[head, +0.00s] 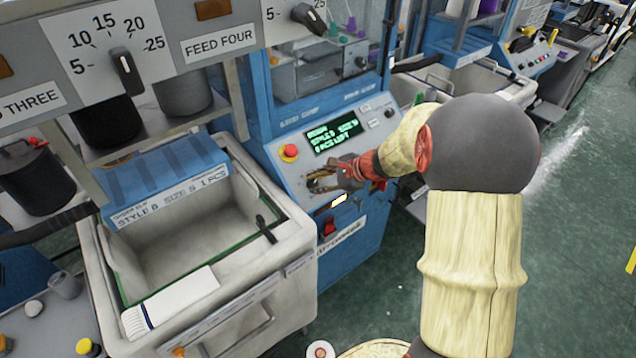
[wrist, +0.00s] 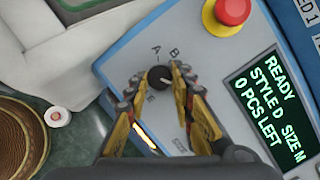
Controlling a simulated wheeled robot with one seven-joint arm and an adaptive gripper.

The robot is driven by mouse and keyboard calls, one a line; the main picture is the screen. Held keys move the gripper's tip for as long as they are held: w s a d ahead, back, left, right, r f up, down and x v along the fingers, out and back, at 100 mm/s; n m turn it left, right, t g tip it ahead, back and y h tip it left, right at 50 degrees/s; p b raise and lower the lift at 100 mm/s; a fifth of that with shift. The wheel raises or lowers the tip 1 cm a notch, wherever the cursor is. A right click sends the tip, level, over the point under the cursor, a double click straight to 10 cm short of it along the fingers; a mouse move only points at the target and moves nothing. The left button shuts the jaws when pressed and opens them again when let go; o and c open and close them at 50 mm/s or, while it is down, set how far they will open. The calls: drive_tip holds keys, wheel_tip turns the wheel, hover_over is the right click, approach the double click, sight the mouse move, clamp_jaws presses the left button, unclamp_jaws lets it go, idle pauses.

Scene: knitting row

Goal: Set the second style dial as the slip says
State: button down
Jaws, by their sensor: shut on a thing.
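The style dial (wrist: 160,77) is a small dark round knob on the blue-edged grey panel (wrist: 130,65). Letters A, B and E show around it; others are hidden by my fingers. My gripper (wrist: 157,82) is shut on the knob, one yellow-and-black finger on each side; the knob's pointer is hard to read. In the head view my gripper (head: 325,183) is at the panel and hides the dial. The display (wrist: 268,112) reads READY, STYLE D, SIZE M, 0 PCS LEFT. The order slip (head: 172,196) appears to read STYLE B, SIZE S, 1 PCS.
A red stop button (wrist: 232,12) stands above right of the dial, near my right finger. A red rocker switch (head: 329,227) is below the panel. A pale bin (head: 300,245) stands left of the machine. Green floor (head: 575,240) is open at right.

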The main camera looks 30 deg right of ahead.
idle(0.3)
drive_tip(key=c, duration=1.6)
unclamp_jaws()
drive_tip(key=shift+o, duration=0.5)
drive_tip(key=v, duration=1.2)
drive_tip(key=shift+d, duration=0.1)
